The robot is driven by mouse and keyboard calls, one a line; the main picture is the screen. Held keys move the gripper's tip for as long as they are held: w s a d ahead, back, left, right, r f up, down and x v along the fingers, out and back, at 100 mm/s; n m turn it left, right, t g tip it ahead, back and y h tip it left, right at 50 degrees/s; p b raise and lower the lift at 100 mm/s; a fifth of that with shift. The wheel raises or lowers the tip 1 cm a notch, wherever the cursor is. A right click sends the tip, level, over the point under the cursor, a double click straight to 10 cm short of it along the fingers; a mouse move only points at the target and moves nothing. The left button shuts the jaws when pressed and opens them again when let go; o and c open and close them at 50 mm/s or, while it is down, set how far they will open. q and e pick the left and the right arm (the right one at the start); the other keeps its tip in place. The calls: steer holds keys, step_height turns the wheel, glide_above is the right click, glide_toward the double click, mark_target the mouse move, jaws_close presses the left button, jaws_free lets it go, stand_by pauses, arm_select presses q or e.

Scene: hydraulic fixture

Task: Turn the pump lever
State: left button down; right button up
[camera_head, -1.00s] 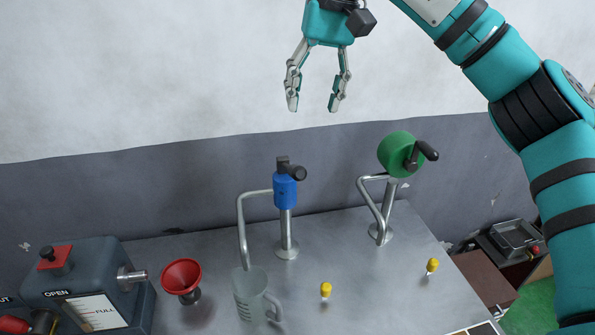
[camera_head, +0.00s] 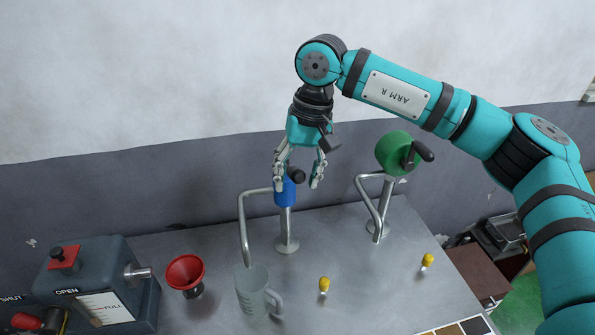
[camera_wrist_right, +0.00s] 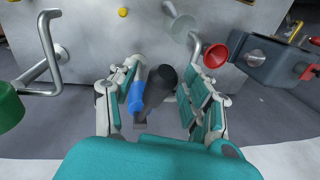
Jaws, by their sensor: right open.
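The blue pump head (camera_head: 284,196) sits on a grey post on the metal bench, with a bent pipe to its left. Its black lever knob (camera_head: 297,175) points toward the camera and right. My right gripper (camera_head: 298,183) points down over the pump head, open, its fingers on either side of the lever. In the right wrist view the black lever (camera_wrist_right: 160,86) and the blue pump head (camera_wrist_right: 136,97) show between the open fingers. I cannot tell whether a finger touches them. My left gripper is not in view.
A green wheel with a black crank (camera_head: 394,153) stands to the right. A grey jug (camera_head: 252,290) is under the pipe. A red funnel (camera_head: 185,273) and a grey control box (camera_head: 95,275) are at left. Two yellow-topped pieces (camera_head: 324,284) (camera_head: 427,260) stand on the bench (camera_head: 360,290).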

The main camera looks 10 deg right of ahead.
jaws_close()
stand_by(0.3)
